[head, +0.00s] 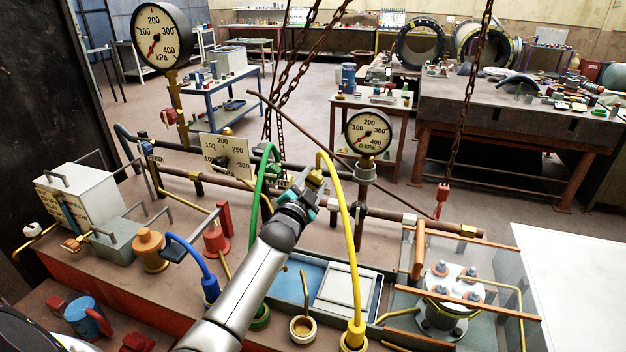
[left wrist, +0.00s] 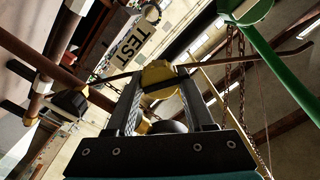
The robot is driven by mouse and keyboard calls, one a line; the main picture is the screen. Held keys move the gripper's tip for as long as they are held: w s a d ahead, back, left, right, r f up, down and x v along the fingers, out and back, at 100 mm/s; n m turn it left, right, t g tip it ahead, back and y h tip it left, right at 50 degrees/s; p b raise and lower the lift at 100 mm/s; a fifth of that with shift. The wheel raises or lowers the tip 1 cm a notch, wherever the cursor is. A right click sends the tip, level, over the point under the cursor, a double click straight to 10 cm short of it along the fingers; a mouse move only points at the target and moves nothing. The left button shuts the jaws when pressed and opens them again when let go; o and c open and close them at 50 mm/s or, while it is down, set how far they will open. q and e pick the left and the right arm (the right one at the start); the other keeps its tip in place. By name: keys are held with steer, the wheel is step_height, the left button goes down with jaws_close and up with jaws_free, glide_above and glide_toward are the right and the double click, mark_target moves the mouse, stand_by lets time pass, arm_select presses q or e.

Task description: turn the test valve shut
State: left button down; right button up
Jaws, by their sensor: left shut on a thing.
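The test valve's yellow handle (left wrist: 160,80) is between the two dark fingers of my left gripper (left wrist: 160,92). A plate reading TEST (left wrist: 131,47) is just beyond it in the left wrist view. In the head view my left gripper (head: 309,184) reaches up to the pipework, and the yellow handle (head: 317,177) shows at its tips. The gripper is shut on the handle. The fingers and arm hide the valve's body, so how far it is turned cannot be told. My right gripper is not in view.
A green hose (head: 258,195) and a yellow hose (head: 342,215) arch close on either side of my left gripper. Pressure gauges (head: 369,132) (head: 161,36) stand on the pipes. Rusty chains (head: 290,85) hang behind. A clear-walled box (head: 455,275) is at right.

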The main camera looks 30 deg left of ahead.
arm_select(q)
steer(key=m, duration=1.2)
steer(key=shift+f+b, duration=0.1)
steer(key=shift+b, duration=0.25)
steer(key=shift+m, duration=0.4)
steer(key=shift+c, duration=1.4)
jaws_free()
steer(key=v, duration=1.5)
steer(key=shift+s, duration=0.2)
